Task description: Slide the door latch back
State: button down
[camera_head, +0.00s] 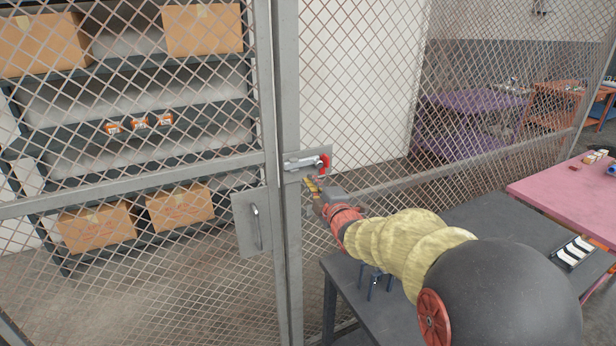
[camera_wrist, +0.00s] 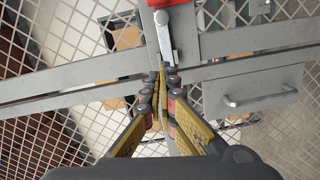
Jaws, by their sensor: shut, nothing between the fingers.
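The door latch (camera_head: 303,163) is a small grey sliding bolt on a plate on the mesh door's frame, with a red end (camera_head: 324,165) at its right. In the wrist view, the latch bolt (camera_wrist: 165,38) shows at the top middle, with the red part (camera_wrist: 168,3) cut by the top edge. My gripper (camera_head: 312,182) is just below the red end in the head view. In the wrist view, my gripper (camera_wrist: 167,69) has its yellow and dark fingers closed together near the bolt's lower end, with nothing between them. I cannot tell whether the tips touch the latch.
The mesh door has a plate with a handle (camera_head: 256,227) below the latch. Behind the mesh, shelves hold cardboard boxes (camera_head: 95,228). A dark table (camera_head: 490,225) lies under my arm, with a pink table (camera_head: 570,190) at the right.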

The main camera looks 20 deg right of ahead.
jog(key=shift+s+a, duration=0.1)
jog(key=shift+s, duration=0.65)
